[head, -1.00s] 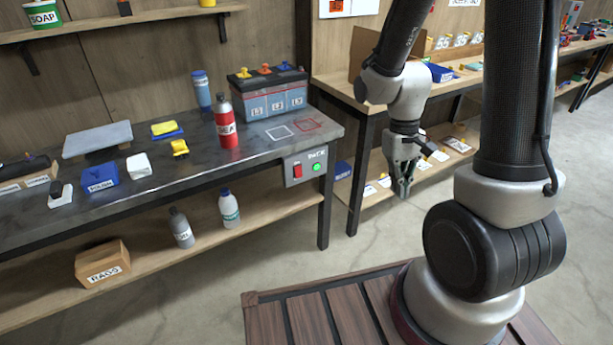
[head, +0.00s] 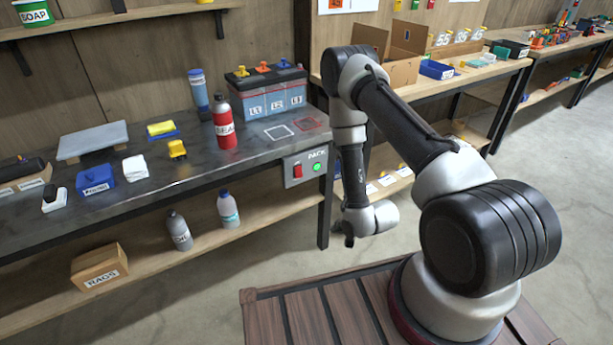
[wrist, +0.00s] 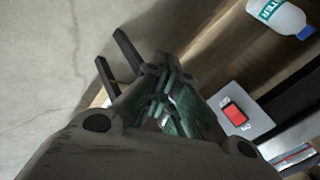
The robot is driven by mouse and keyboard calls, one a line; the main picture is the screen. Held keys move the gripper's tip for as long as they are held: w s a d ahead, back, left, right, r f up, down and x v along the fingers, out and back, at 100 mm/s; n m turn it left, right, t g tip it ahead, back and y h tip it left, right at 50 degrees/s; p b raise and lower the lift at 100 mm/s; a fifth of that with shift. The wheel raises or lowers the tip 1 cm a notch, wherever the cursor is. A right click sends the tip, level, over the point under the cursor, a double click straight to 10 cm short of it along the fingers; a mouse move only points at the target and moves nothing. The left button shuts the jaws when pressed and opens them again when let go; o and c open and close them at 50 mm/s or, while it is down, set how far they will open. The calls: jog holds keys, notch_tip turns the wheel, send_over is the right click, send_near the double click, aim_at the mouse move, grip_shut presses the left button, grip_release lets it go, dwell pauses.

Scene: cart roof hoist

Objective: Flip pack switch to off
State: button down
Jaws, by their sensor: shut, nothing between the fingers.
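The pack switch is a red rocker (head: 297,170) on a grey PACK box (head: 291,182) at the front right corner of the workbench, beside a lit green lamp (head: 317,167). In the wrist view the red rocker (wrist: 235,115) shows to the right of my fingers, on the pale plate. I cannot tell the rocker's position. My gripper (wrist: 162,62) is shut and empty, with its fingertips together. It is apart from the switch. In the head view my wrist hangs right of the box and mostly hides the gripper.
A red bottle (head: 224,122) and a battery (head: 268,92) stand on the bench above the box. A white bottle (head: 228,209) stands on the lower shelf. A bench leg (head: 325,205) is close to my wrist. Open floor lies in front.

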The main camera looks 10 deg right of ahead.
aim_at(299, 172)
jog(key=w+a+r+m+t+y, duration=0.1)
jog(key=w+r+m+t, duration=0.4)
jog(key=w+r, duration=0.3)
notch_tip(299, 172, up, 3)
jog(key=shift+a+f+t+y, duration=0.1)
jog(key=shift+a+t+y, duration=0.3)
jog(key=shift+t, duration=0.3)
jog(key=shift+w, duration=0.15)
jog(key=x, duration=1.3)
jog(key=shift+w+f, duration=0.1)
jog(key=shift+w, duration=0.3)
jog(key=shift+w+a, duration=0.1)
jog(key=shift+w+a+f, duration=0.1)
jog(key=shift+w+f, duration=0.1)
jog(key=shift+s, duration=0.1)
